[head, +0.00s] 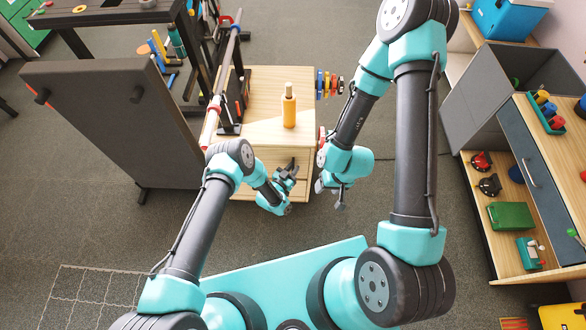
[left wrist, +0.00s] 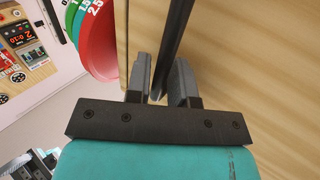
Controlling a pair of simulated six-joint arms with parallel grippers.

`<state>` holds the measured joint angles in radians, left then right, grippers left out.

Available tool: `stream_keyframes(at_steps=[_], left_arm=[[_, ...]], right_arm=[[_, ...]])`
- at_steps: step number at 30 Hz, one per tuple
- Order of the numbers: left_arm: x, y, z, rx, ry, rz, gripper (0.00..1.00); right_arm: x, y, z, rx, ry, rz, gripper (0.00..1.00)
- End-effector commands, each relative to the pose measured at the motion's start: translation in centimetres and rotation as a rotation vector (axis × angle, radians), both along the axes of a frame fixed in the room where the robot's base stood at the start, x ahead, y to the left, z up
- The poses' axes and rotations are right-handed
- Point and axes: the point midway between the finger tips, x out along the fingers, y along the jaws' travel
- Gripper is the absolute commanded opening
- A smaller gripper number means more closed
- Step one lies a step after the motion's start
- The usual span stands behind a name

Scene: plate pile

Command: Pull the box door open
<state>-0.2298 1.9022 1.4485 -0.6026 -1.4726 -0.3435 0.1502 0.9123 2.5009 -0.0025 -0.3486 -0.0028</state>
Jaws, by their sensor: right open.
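The wooden box (head: 262,100) stands in the middle of the head view with its front toward me. A dark bar handle (left wrist: 177,35) runs along its pale wood front (left wrist: 245,60) in the left wrist view. My left gripper (head: 287,172) is at the box front, and its two fingers show in the left wrist view (left wrist: 160,78) on either side of the handle, close against it. In the head view my arm partly hides the front. My right gripper (head: 331,197) is open and empty, right of the box's front corner.
A dark panel (head: 115,120) and a rack are on the left. A shelf unit (head: 520,195) with tools is on the right. Grey floor is free between.

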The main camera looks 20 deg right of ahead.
Motion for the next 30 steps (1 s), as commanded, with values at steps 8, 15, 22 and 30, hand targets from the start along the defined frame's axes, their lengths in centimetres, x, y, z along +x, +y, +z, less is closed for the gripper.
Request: stream_keyframes(at_steps=[8,15,22,30], left_arm=[[-0.02,0.02,-0.01,0.0,0.0,0.0,0.0],[-0.02,0.04,-0.01,0.0,0.0,0.0,0.0],[-0.07,0.09,-0.02,0.0,0.0,-0.001,0.0],[-0.92,0.66,-0.19,0.004,0.002,-0.026,0.0]], right_arm=[[0.0,0.0,0.0,0.0,0.0,0.0,0.55],[0.0,0.0,0.0,0.0,0.0,0.0,0.55],[0.0,0.0,0.0,0.0,0.0,0.0,0.55],[0.0,0.0,0.0,0.0,0.0,0.0,0.55]])
